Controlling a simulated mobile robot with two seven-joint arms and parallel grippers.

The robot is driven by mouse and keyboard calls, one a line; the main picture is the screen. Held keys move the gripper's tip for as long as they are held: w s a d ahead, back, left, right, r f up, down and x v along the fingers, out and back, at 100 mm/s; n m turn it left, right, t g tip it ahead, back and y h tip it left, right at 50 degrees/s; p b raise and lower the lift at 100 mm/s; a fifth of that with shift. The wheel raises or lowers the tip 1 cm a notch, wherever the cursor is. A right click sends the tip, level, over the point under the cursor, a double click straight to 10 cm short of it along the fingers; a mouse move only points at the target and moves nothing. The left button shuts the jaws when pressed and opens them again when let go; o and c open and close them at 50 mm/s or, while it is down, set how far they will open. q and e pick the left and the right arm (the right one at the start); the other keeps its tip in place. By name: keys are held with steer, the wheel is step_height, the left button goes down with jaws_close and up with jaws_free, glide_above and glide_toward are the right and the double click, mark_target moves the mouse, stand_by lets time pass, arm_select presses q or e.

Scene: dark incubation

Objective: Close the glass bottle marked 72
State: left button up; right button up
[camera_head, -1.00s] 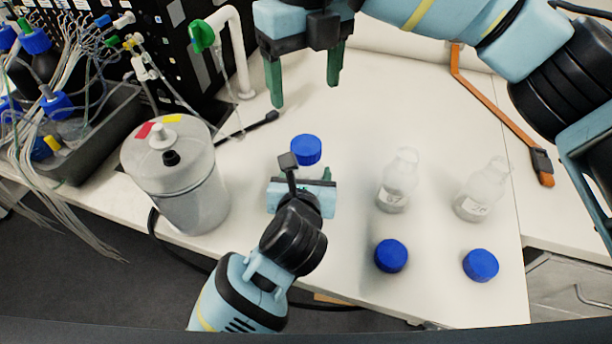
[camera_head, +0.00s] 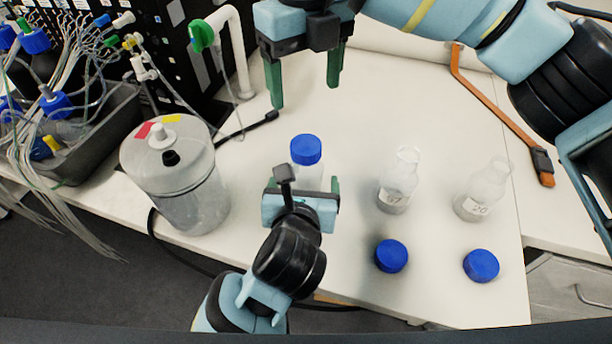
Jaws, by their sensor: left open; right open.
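A glass bottle (camera_head: 306,176) stands upright with a blue cap (camera_head: 306,149) on its top; its label is hidden. My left gripper (camera_head: 303,186) is open, with its green fingers at either side of this bottle's lower part, not gripping it. My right gripper (camera_head: 305,94) is open and empty, fingers pointing down, farther back above the table. Two uncapped glass bottles stand to the right: the middle one (camera_head: 400,175) has a label that is hard to read, and the right one (camera_head: 484,188) appears marked 20. I cannot make out a 72.
Two loose blue caps, one (camera_head: 391,256) and another (camera_head: 481,266), lie in front of the uncapped bottles. A grey lidded container (camera_head: 180,180) stands at the left, near a tubing rack. An orange bar (camera_head: 495,110) lies at the back right. The table's back middle is clear.

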mark_target(305, 187)
arm_select(q)
steer(key=shift+v, duration=2.05)
